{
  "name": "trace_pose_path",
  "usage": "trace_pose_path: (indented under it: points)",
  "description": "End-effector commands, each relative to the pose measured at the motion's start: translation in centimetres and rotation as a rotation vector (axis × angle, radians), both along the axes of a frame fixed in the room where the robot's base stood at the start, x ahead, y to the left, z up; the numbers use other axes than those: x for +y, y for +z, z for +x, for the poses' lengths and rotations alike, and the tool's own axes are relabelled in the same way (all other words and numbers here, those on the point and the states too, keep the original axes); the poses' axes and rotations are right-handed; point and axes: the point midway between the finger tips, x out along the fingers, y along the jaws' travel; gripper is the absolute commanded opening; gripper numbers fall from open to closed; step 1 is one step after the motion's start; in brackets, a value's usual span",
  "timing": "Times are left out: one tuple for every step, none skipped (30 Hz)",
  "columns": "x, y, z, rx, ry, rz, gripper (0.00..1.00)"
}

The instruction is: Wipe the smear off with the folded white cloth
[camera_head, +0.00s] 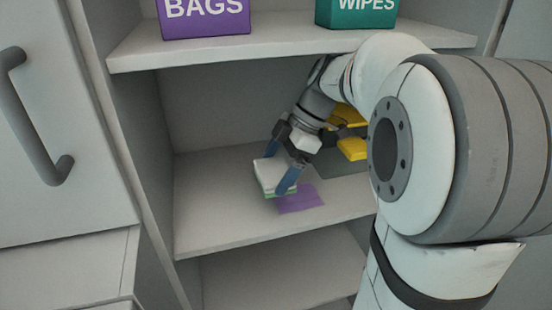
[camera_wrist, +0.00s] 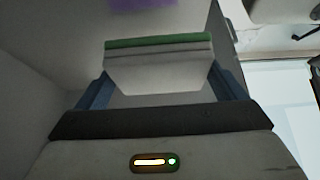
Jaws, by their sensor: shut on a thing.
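My gripper (camera_head: 283,170) is shut on the folded white cloth (camera_head: 268,178), low over the middle shelf. The cloth has a green edge and also shows between the blue fingers in the wrist view (camera_wrist: 158,70). A flat purple smear (camera_head: 302,198) lies on the shelf just to the right of and in front of the cloth. Part of the smear shows at the top of the wrist view (camera_wrist: 140,4). I cannot tell whether the cloth touches the shelf or overlaps the smear's edge.
The middle shelf (camera_head: 215,215) is clear to the left. Yellow items (camera_head: 352,148) stand at the right, partly behind my arm. The upper shelf (camera_head: 280,48) holds a purple BAGS box (camera_head: 204,18) and a teal WIPES box (camera_head: 356,12). A door with a handle (camera_head: 35,120) is at left.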

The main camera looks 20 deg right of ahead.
Motion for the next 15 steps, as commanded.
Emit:
trace_pose_path:
  points:
    - [0.0,0.0,0.2,-0.005,0.001,-0.002,0.72]
    - [-0.1,-0.1,0.2,-0.005,0.001,-0.002,0.72]
    - [-0.1,-0.4,0.2,-0.004,0.000,-0.002,0.72]
    - [-0.1,-0.6,0.2,-0.004,-0.001,-0.002,0.72]
    - [-0.2,-0.9,0.2,-0.004,-0.001,-0.002,0.72]
    - [-0.2,-1.3,0.2,-0.003,-0.002,-0.001,0.72]
    - [-0.2,-1.5,0.2,-0.004,-0.002,-0.001,0.72]
    - [-0.2,-1.9,0.2,-0.003,-0.003,-0.001,0.72]
    - [-0.2,-2.3,0.1,-0.003,-0.003,-0.001,0.72]
    - [-0.2,-2.7,0.1,-0.003,-0.003,-0.001,0.72]
    - [-0.3,-3.0,0.1,-0.002,-0.004,-0.001,0.72]
    - [-0.3,-3.5,0.1,-0.002,-0.004,-0.001,0.72]
    - [-0.3,-3.8,0.1,-0.002,-0.004,-0.001,0.72]
    - [-0.3,-4.1,0.1,-0.003,-0.005,-0.001,0.72]
    - [-0.3,-4.5,0.1,-0.003,-0.005,-0.001,0.72]
